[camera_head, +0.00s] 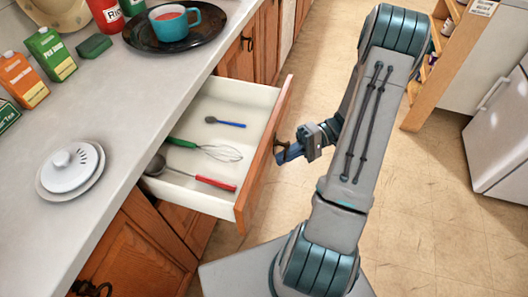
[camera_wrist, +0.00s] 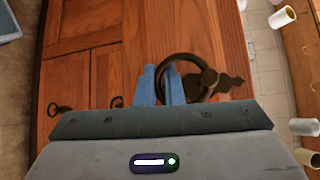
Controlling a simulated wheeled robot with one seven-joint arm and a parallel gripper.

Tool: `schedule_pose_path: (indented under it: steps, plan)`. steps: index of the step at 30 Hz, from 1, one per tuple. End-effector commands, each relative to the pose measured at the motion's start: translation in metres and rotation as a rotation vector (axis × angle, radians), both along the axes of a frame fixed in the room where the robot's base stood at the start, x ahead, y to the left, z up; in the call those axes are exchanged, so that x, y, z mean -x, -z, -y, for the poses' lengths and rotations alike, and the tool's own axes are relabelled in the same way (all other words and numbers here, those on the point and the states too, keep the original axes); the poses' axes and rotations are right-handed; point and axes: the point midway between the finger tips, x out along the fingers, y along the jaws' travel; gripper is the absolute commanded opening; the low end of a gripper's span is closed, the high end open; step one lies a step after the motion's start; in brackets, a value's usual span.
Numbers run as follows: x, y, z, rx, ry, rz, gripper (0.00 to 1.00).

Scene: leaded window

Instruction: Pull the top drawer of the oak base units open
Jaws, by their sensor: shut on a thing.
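The top drawer (camera_head: 216,144) of the oak base units (camera_head: 134,247) stands pulled well out, its white inside showing. My gripper (camera_head: 290,153) is at the outer face of the drawer front. In the wrist view its blue fingers (camera_wrist: 171,86) are shut on the dark ring handle (camera_wrist: 190,62) on the oak front. The ring is mostly hidden by my gripper in the head view.
The grey counter (camera_head: 150,85) above holds a black tray (camera_head: 205,31) with a teal mug (camera_head: 174,22), cartons (camera_head: 50,53) and a white lidded dish (camera_head: 72,170). The tiled floor (camera_head: 430,190) is open to the right. A white appliance (camera_head: 500,140) and wooden shelf (camera_head: 438,70) stand beyond.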

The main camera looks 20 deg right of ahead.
Motion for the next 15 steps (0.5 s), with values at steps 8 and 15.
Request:
schedule_pose_path:
  steps: [8,15]
  plan:
    - [0.017,0.000,0.026,0.001,0.001,0.001,0.00]
    - [0.020,0.000,0.031,0.000,0.000,0.001,0.00]
